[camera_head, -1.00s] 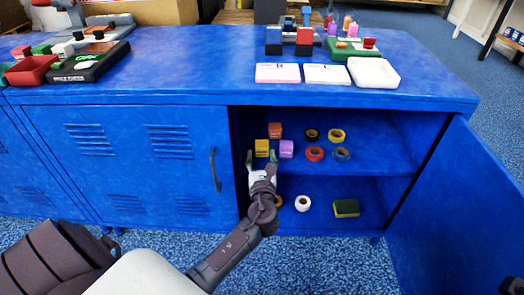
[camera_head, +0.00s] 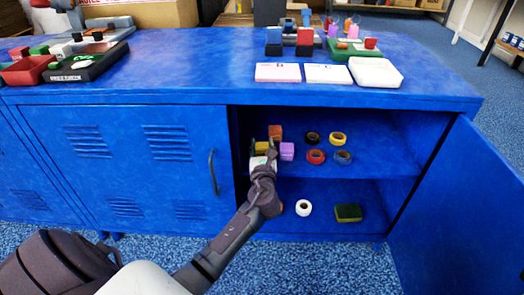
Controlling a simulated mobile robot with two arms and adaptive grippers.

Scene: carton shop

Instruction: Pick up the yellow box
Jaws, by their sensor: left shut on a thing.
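The yellow box (camera_head: 264,147) is a small cube on the upper shelf of the open blue cabinet, near its left side. My left gripper (camera_head: 263,152) reaches into the compartment and is shut on the yellow box, which is partly hidden by the gripper. I cannot tell whether the box is clear of the shelf. An orange box (camera_head: 275,132) is just behind it, and a purple box (camera_head: 287,151) is close on its right. My right gripper is not in view.
Black, yellow, red and blue tape rolls (camera_head: 316,156) lie right of the boxes. The lower shelf holds a white roll (camera_head: 303,208) and a green-yellow sponge (camera_head: 348,212). The open cabinet door (camera_head: 455,215) bounds the right side. Pads and stamps stand on the cabinet top (camera_head: 200,70).

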